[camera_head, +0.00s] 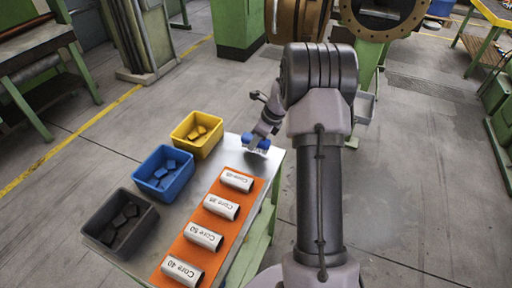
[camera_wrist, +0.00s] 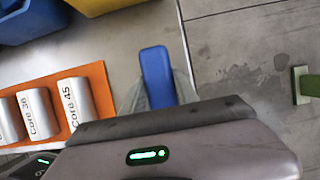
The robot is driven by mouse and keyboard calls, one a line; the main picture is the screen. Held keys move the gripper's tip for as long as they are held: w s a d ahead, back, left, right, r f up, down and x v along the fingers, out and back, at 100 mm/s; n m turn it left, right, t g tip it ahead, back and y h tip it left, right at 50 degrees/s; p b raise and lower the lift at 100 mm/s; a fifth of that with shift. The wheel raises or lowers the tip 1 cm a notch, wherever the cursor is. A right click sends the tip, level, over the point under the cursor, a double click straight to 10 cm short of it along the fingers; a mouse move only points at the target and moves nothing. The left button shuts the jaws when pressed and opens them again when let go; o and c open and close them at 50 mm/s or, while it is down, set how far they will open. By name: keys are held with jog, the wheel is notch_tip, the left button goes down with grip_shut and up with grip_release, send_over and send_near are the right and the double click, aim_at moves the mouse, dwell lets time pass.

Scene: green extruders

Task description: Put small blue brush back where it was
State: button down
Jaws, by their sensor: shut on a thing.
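The small blue brush (camera_wrist: 156,72) is between the fingers of my gripper (camera_wrist: 159,97) in the wrist view, its blue end pointing up the picture. In the head view my gripper (camera_head: 256,142) is at the far right corner of the metal table (camera_head: 233,150), shut on the brush. Blue parts of the brush (camera_head: 264,144) show around the fingers there. The brush's bristles are hidden. I cannot tell whether the brush touches the table top.
An orange mat (camera_head: 213,226) holds several white labelled cores (camera_head: 222,207). Bare metal lies around my gripper, near the table's right edge.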

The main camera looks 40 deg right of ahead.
jog(key=shift+d+f, duration=0.1)
jog(key=shift+f, duration=1.1)
jog(key=c, duration=0.9)
grip_release()
jog(key=shift+r, duration=0.1)
